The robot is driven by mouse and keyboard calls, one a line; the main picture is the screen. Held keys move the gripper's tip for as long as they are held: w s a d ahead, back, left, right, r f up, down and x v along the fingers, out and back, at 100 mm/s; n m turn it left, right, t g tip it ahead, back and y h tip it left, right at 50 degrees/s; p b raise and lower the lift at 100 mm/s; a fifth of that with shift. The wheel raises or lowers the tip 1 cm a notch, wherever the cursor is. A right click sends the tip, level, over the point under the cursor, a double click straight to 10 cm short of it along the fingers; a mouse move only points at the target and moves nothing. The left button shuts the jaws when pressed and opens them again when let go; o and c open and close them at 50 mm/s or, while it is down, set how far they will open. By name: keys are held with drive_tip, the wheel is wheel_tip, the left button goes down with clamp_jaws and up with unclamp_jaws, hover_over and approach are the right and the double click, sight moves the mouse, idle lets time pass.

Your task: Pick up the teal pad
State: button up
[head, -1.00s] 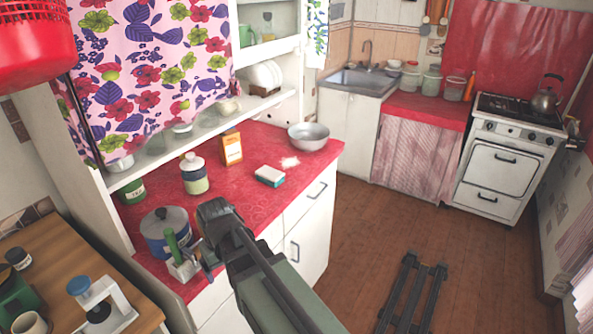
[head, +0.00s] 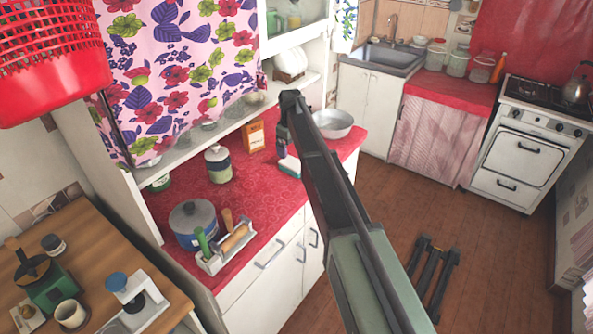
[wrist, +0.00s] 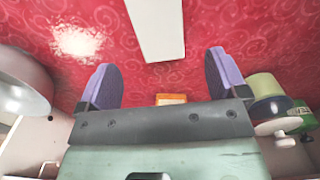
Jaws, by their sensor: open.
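The teal pad (head: 290,167) is a small block with a white top, lying on the red counter cloth. In the head view my arm partly covers it. In the wrist view its white top (wrist: 157,25) shows at the top centre, cut by the frame edge, ahead of the fingers. My gripper (wrist: 161,80) is open, with one purple-lined finger on each side and nothing between them. It is above the counter, apart from the pad. In the head view the gripper (head: 283,137) is near the pad, its fingers unclear.
A metal bowl (head: 334,123) stands right of the pad. An orange box (head: 253,136) and a lidded jar (head: 218,164) stand to its left. A blue pot (head: 192,224) and a utensil caddy (head: 226,246) are nearer. The red counter (head: 256,195) is clear between them.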

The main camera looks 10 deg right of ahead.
sight(292, 162)
wheel_tip(292, 162, down, 9)
drive_tip(key=b, duration=0.7)
drive_tip(key=shift+r, duration=0.15)
drive_tip(key=shift+r+p, duration=0.25)
drive_tip(key=shift+p, duration=0.05)
drive_tip(key=c, duration=1)
wheel_tip(292, 162, up, 20)
drive_tip(key=p, duration=2)
drive_tip(key=shift+o, duration=1.1)
drive_tip(key=shift+c, duration=0.8)
